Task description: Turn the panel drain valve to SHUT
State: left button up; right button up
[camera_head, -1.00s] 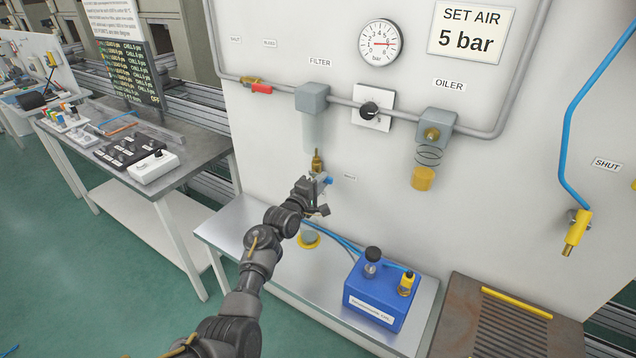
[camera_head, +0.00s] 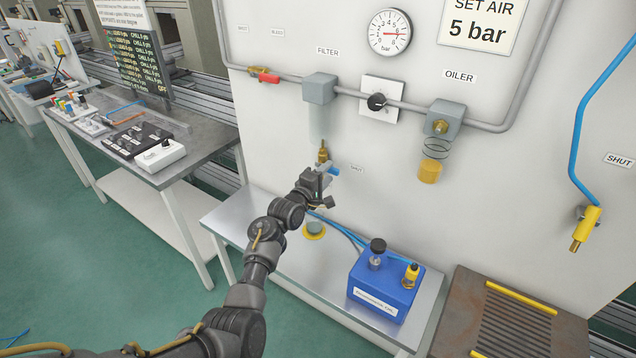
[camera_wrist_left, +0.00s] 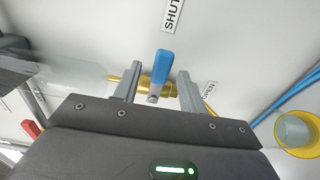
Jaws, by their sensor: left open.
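The panel drain valve is a brass fitting (camera_head: 323,155) under the filter, with a blue lever (camera_head: 332,170). In the left wrist view the brass body (camera_wrist_left: 157,88) lies crosswise and the blue lever (camera_wrist_left: 161,67) extends upward toward the SHUT label (camera_wrist_left: 173,14). The OPEN label (camera_wrist_left: 210,88) is right of the body. My left gripper (camera_head: 321,180) is at the valve, partly covering it in the head view. In the wrist view its open fingers (camera_wrist_left: 158,80) stand on either side of the lever, with visible gaps. Contact is not visible. My right gripper is out of view.
The filter (camera_head: 319,88) is above the valve and the oiler (camera_head: 443,125) to its right. A metal bench (camera_head: 235,215) below carries a blue box (camera_head: 385,290) and a yellow-rimmed cup (camera_head: 314,231). Blue hoses run below the valve.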

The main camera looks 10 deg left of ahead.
pick_arm(q)
jog(key=b+v, duration=0.1)
jog(key=v, duration=0.9)
jog(key=shift+b, duration=0.35)
jog(key=shift+s, duration=0.15)
